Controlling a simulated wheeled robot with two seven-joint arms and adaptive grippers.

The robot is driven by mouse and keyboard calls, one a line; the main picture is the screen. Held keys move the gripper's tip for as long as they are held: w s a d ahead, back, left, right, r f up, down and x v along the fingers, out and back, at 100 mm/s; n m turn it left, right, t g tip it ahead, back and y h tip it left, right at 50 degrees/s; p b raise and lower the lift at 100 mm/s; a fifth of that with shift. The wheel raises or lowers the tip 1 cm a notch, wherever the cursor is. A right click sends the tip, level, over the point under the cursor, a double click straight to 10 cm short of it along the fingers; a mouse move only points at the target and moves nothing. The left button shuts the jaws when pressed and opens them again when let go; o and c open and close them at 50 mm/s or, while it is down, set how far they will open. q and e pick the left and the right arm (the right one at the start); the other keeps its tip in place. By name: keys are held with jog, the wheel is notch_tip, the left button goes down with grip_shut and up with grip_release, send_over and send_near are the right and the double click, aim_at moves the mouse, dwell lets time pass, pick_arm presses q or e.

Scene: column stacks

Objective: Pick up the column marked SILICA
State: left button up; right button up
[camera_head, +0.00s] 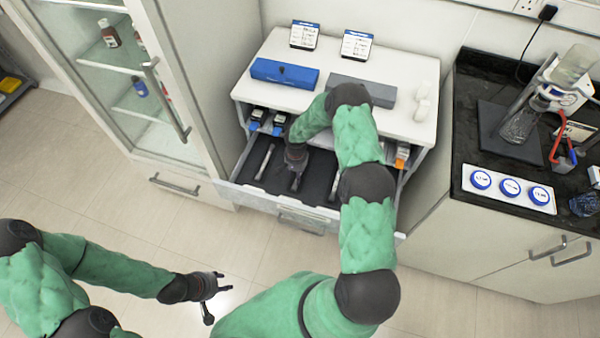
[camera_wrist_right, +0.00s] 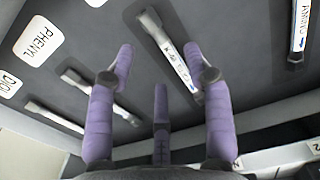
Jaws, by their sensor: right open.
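My right gripper (camera_wrist_right: 165,85) is open and empty, with its purple fingers spread over an open drawer (camera_head: 240,192). In the right wrist view, a slim metal column (camera_wrist_right: 172,52) with a white label lies in a slot between and beyond the fingertips. Its lettering is too blurred to read surely, so I cannot tell whether it says SILICA. Another column (camera_wrist_right: 298,30) at the right edge has a label that looks like AMINO. In the head view, the right gripper (camera_head: 296,165) hangs over the drawer and hides part of its contents. My left gripper (camera_head: 212,295) is open and empty above the floor.
Two more columns (camera_wrist_right: 102,97) lie left, near tags reading PHENYL (camera_wrist_right: 38,40) and DIOL (camera_wrist_right: 9,84). Above the drawer, a white top (camera_head: 265,55) holds a blue case (camera_head: 284,73), a grey case and two signs. A black counter (camera_head: 470,135) stands right; a glass cabinet stands left.

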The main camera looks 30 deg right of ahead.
jog(key=shift+s+d+f+b, duration=0.1)
jog(key=shift+f+b, duration=0.35)
jog(key=shift+f, duration=1)
jog(key=shift+s+f+b, duration=0.1)
jog(key=shift+f+b, duration=0.3)
jog(key=shift+f, duration=1.05)
jog(key=shift+w, duration=0.1)
grip_shut()
